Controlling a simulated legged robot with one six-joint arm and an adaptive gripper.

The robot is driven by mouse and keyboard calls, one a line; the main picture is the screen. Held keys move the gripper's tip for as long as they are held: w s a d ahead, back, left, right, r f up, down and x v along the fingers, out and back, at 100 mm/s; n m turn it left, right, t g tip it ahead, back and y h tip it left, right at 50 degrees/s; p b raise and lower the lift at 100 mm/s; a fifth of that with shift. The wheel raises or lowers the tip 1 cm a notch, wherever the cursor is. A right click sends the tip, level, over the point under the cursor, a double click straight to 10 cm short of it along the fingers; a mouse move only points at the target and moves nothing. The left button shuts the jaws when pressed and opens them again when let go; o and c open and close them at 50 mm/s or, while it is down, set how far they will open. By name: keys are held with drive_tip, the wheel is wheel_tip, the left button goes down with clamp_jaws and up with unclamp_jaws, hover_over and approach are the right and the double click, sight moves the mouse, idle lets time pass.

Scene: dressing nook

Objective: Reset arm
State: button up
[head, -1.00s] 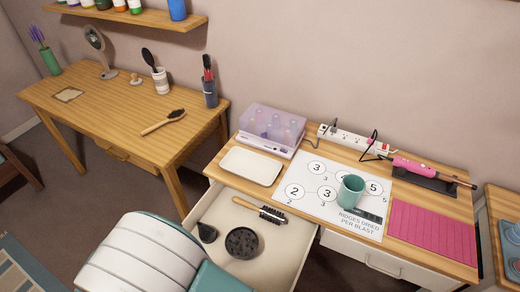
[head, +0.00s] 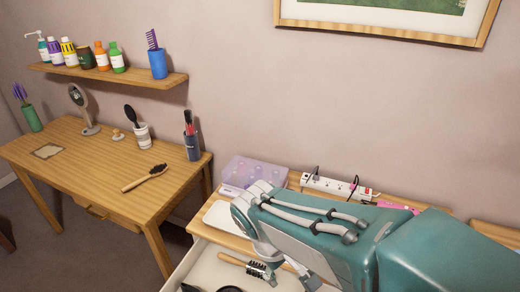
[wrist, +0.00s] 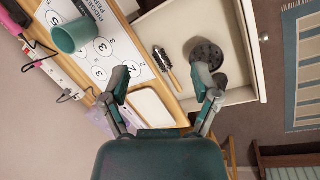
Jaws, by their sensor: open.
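My arm lies across the right of the head view, over the low table. My gripper (wrist: 165,83) shows in the wrist view with its two fingers spread apart and nothing between the tips. Its fingertips appear over the white tray (wrist: 152,108) and the open drawer (wrist: 245,45). In the head view the gripper's fingers are not clear, as the arm links hide much of the table.
The open drawer holds a round brush (head: 248,266) and a dark round diffuser (wrist: 205,55). A teal cup (wrist: 70,36) stands on the numbered sheet (wrist: 110,50). A power strip (head: 336,187) and purple box (head: 252,174) sit behind my arm. A wooden desk (head: 95,155) stands left.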

drive_tip(key=s+d+r+m+t+y, duration=0.3)
drive_tip(key=s+d+r+m+t, duration=0.2)
drive_tip(key=d, duration=0.5)
drive_tip(key=shift+s+d+r+m, duration=0.15)
drive_tip(key=shift+d+r+m, duration=0.1)
drive_tip(key=shift+r+m, duration=1.05)
drive_tip(key=shift+f, duration=0.2)
